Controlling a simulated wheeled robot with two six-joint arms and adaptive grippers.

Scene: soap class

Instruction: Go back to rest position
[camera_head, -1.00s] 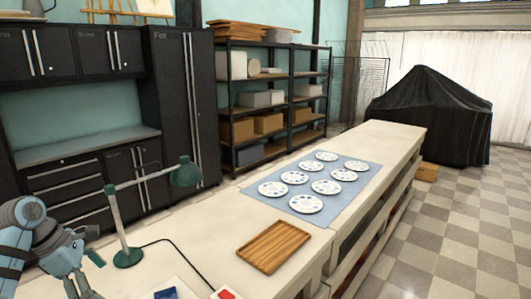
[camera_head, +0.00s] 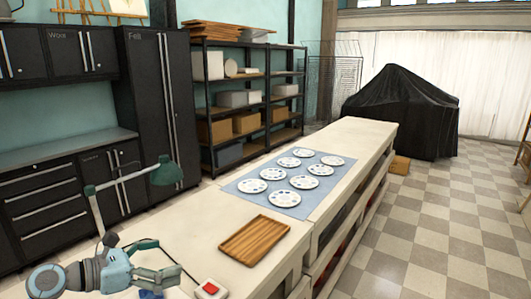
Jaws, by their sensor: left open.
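My left gripper (camera_head: 174,276) is at the bottom left of the head view, over the near end of the long pale worktable (camera_head: 350,150). My right gripper is out of view.
A green desk lamp (camera_head: 165,171) stands behind my left arm, its cable running nearby. A wooden tray (camera_head: 254,240) lies right of the gripper. Several round palettes lie on a blue mat (camera_head: 253,206) farther along. Checkered floor (camera_head: 450,235) is clear at right.

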